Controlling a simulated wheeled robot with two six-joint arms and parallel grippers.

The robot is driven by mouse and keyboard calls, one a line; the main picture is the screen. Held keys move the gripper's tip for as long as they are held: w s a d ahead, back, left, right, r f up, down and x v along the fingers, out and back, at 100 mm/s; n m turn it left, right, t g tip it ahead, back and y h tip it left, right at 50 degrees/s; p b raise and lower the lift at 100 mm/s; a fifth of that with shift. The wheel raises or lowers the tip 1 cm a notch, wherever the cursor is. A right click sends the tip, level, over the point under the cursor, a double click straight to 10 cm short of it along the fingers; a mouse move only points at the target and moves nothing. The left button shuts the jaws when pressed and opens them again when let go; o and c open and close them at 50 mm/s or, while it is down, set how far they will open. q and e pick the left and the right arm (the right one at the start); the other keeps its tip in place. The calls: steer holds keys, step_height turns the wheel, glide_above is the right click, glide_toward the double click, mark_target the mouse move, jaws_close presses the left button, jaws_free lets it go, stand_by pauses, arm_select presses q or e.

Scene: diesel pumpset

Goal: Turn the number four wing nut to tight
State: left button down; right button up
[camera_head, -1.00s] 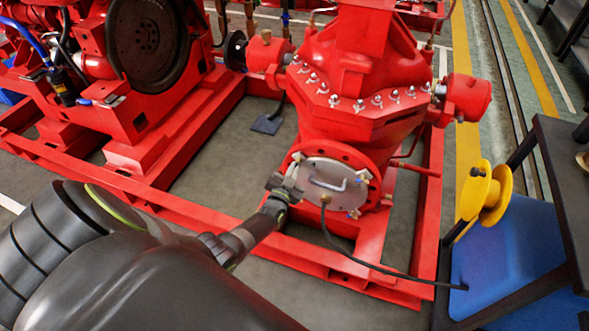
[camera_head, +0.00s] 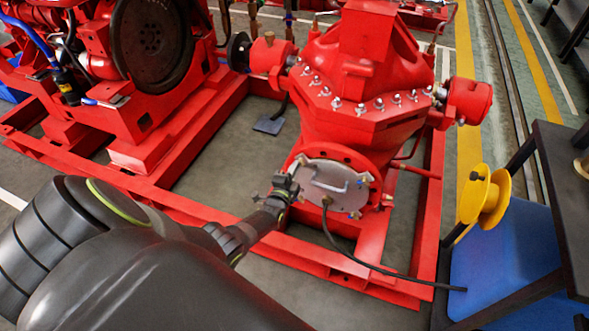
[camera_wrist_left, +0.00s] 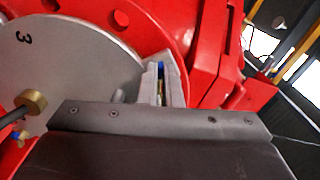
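A round grey cover plate (camera_head: 335,186) with a bent handle (camera_head: 332,185) sits on the red pump flange, with wing nuts around its rim. My left gripper (camera_head: 285,186) is at the plate's left edge. In the left wrist view its pale fingers (camera_wrist_left: 161,84) stand close together around a small blue-and-brass wing nut (camera_wrist_left: 160,82), mostly hidden between them. A "3" is marked on the plate (camera_wrist_left: 80,55); no number shows beside the held nut. Another wing nut (camera_head: 354,214) is at the plate's lower right. My right gripper is out of view.
A black hose (camera_head: 375,268) runs from a brass fitting (camera_wrist_left: 33,101) on the plate across the red base frame. A yellow reel (camera_head: 485,196) and a blue panel (camera_head: 505,250) stand at right. Red frame rails surround the pump.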

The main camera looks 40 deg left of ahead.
arm_select(q)
steer(key=shift+m, duration=1.1)
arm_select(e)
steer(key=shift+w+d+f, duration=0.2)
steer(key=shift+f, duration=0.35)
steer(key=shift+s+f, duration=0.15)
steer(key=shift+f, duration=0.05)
arm_select(q)
steer(key=c, duration=1.6)
jaws_free()
steer(key=shift+r, duration=0.1)
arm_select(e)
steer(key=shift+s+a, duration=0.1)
arm_select(q)
steer(key=shift+s, duration=0.1)
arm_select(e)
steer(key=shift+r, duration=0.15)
